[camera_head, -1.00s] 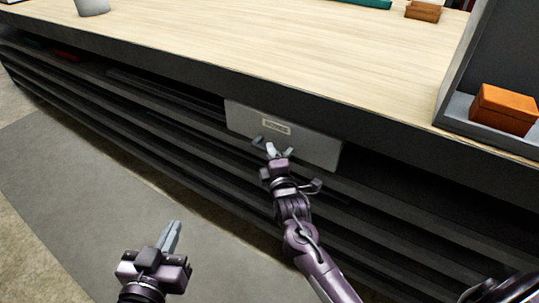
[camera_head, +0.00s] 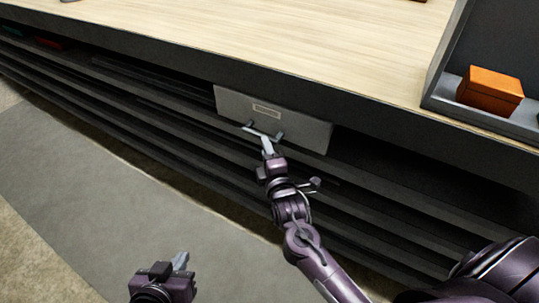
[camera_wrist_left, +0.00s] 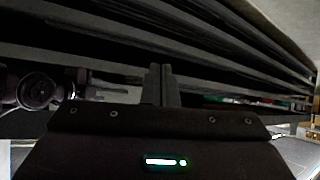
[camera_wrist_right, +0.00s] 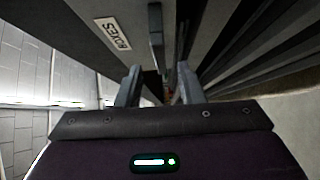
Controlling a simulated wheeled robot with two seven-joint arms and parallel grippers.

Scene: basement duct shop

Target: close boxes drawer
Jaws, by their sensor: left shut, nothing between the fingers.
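The boxes drawer has a light grey front (camera_head: 300,128) under the counter in the head view. Its label reads BOXES in the right wrist view (camera_wrist_right: 113,34). I cannot tell how far the drawer stands out. Its bar handle (camera_head: 262,132) is low on the front. My right gripper (camera_head: 266,143) is at the handle. In the right wrist view, its fingers (camera_wrist_right: 158,76) are apart, with the handle bar (camera_wrist_right: 156,28) showing between and beyond them. Contact is unclear. My left gripper (camera_head: 181,260) is shut and empty, low and away from the drawer; its fingers (camera_wrist_left: 161,72) touch in the left wrist view.
The wooden counter top (camera_head: 250,40) overhangs dark slatted shelves (camera_head: 120,115). An orange box (camera_head: 490,90) sits in a grey compartment at the right. A grey mat (camera_head: 90,190) lies on open floor in front of the shelves.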

